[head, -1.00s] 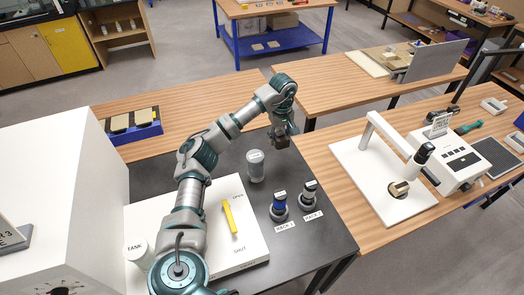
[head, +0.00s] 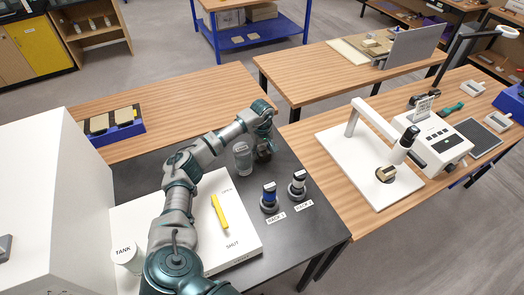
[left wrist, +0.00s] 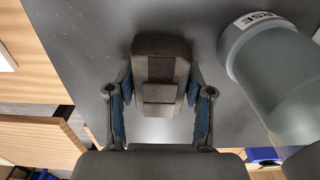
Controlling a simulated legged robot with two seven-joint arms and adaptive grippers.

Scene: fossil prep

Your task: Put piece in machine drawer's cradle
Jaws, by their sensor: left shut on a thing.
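My left gripper (head: 263,150) is over the dark bench, just right of the clear rinse jar (head: 243,158). In the left wrist view the gripper (left wrist: 160,105) has blue-sided fingers on both sides of a dark grey-brown block-like piece (left wrist: 158,68), shut on it. The rinse jar (left wrist: 275,85) stands to the right there, apart from the piece. A white flat unit (head: 240,240) with a yellow handle (head: 219,213) and the words OPEN and SHUT lies on the dark bench. I cannot make out a drawer cradle. My right gripper is not in view.
Two dark-based holders, each with a cylinder (head: 269,196) (head: 298,184), stand behind labels right of the white unit. A tank cup (head: 124,252) and a large white box (head: 50,190) are at left. A blue tray (head: 122,132) holds pieces. A white-based stand (head: 374,190) is at right.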

